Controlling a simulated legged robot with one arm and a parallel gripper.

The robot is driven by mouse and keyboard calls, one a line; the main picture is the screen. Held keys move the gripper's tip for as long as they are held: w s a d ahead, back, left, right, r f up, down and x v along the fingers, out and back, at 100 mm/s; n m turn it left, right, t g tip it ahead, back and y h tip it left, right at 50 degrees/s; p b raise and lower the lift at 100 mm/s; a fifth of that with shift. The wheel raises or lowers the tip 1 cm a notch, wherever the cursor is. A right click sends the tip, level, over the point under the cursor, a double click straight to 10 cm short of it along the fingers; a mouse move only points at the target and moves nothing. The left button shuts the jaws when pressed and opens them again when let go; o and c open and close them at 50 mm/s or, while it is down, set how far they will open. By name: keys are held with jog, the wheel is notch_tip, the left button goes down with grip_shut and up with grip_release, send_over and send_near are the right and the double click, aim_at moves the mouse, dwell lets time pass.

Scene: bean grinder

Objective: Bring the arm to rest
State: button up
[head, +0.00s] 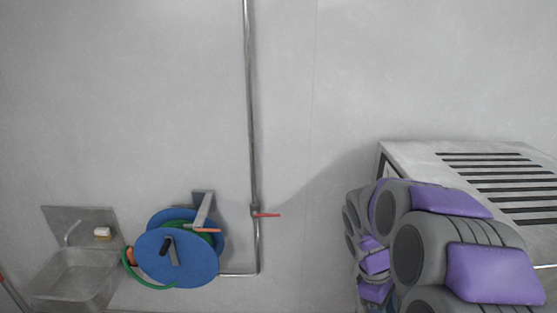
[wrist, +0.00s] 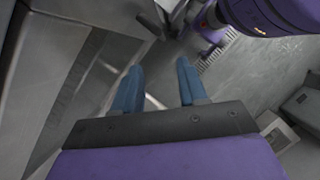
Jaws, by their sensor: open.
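My gripper (wrist: 158,78) shows in the wrist view, with its two blue fingers spread apart. Nothing is between the fingers. It points toward a grey floor (wrist: 240,85) and parts of my own body. In the head view my grey and purple arm (head: 408,248) is folded at the lower right, in front of a grey metal machine. The gripper itself cannot be made out in the head view.
The metal machine (head: 455,160) with a slotted top stands at the right. A blue hose reel (head: 155,262) and a metal sink (head: 75,275) are at the lower left. A pipe (head: 251,120) with a red valve handle (head: 267,215) runs up the wall.

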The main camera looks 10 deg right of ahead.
jog(key=s+a+f+m+y+b, duration=0.1)
jog(key=s+a+f+m+b, duration=0.1)
jog(key=s+a, duration=0.3)
jog(key=s+a+f+m+t+y+b, duration=0.1)
jog(key=s+a+f+m+b, duration=0.1)
jog(key=s, duration=0.7)
jog(key=s+a+f+m+y+b, duration=0.1)
jog(key=s+a+f+m+b, duration=0.2)
jog(key=s+a+b, duration=0.4)
jog(key=shift+s+a+m, duration=0.3)
jog(key=shift+a+m, duration=0.05)
jog(key=shift+m, duration=0.45)
